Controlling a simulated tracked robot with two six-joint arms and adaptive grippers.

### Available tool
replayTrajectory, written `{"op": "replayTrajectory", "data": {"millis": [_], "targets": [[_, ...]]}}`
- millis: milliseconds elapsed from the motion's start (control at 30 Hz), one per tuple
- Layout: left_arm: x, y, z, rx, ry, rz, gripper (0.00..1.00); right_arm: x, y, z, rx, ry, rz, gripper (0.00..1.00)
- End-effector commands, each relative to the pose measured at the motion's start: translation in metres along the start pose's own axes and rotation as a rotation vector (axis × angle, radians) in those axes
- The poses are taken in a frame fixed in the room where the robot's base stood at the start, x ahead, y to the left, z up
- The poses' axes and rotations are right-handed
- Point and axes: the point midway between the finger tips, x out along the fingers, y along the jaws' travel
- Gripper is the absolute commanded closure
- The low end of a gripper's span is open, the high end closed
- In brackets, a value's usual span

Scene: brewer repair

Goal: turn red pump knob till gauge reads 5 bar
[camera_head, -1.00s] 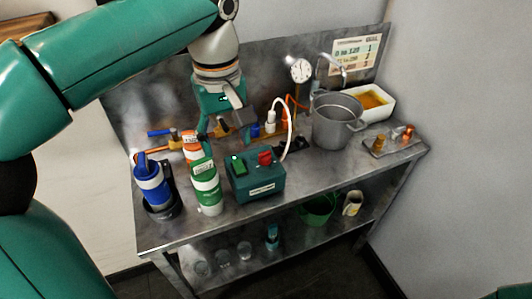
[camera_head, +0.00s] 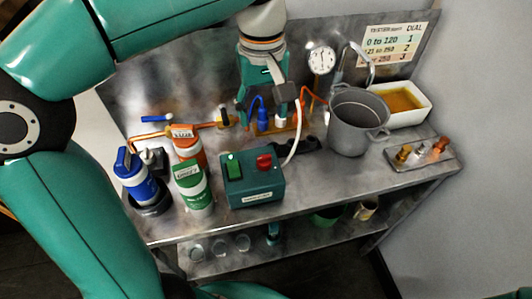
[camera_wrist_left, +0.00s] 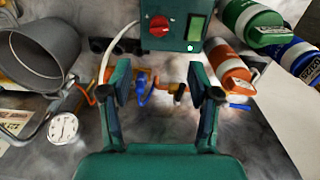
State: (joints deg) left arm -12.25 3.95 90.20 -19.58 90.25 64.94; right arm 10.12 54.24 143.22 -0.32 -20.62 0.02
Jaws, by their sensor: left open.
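The red pump knob (camera_head: 264,161) sits on the top right of a green pump box (camera_head: 252,190), beside a lit green switch (camera_head: 233,167). In the left wrist view the red knob (camera_wrist_left: 159,26) shows at the top. The round white gauge (camera_head: 321,60) stands on a stem at the back of the bench; it also shows in the left wrist view (camera_wrist_left: 62,128). Its reading is too small to tell. My left gripper (camera_head: 265,118) is open and empty over the back of the bench, behind the box. In the left wrist view its fingers (camera_wrist_left: 160,88) are spread around a blue fitting, apparently not touching it. My right gripper is not seen.
A grey pot (camera_head: 357,122) and a white tray (camera_head: 407,104) of orange liquid stand at the right. Green, orange and blue bottles (camera_head: 192,187) crowd the left. A white hose (camera_head: 295,135) arcs behind the box. The bench front right of the box is clear.

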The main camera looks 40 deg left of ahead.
Motion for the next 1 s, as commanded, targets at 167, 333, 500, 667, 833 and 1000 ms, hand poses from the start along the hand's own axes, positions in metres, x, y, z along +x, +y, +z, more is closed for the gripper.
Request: {"op": "replayTrajectory", "data": {"millis": [167, 333, 500, 667, 833, 1000], "targets": [[0.039, -0.001, 0.000, -0.001, -0.003, -0.005, 0.39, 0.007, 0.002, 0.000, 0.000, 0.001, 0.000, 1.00], [0.076, -0.001, 0.000, -0.001, -0.003, -0.005, 0.39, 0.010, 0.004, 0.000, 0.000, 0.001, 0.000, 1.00], [0.110, 0.000, 0.001, 0.001, -0.002, -0.004, 0.39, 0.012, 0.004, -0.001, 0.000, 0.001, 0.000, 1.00], [0.132, 0.001, 0.001, 0.002, -0.001, -0.003, 0.39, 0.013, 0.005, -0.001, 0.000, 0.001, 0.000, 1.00], [0.142, 0.001, 0.001, 0.001, -0.001, -0.001, 0.39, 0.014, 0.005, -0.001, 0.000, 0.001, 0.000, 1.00], [0.144, 0.001, 0.000, 0.001, 0.000, 0.001, 0.39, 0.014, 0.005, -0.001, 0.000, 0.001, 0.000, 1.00]]}}
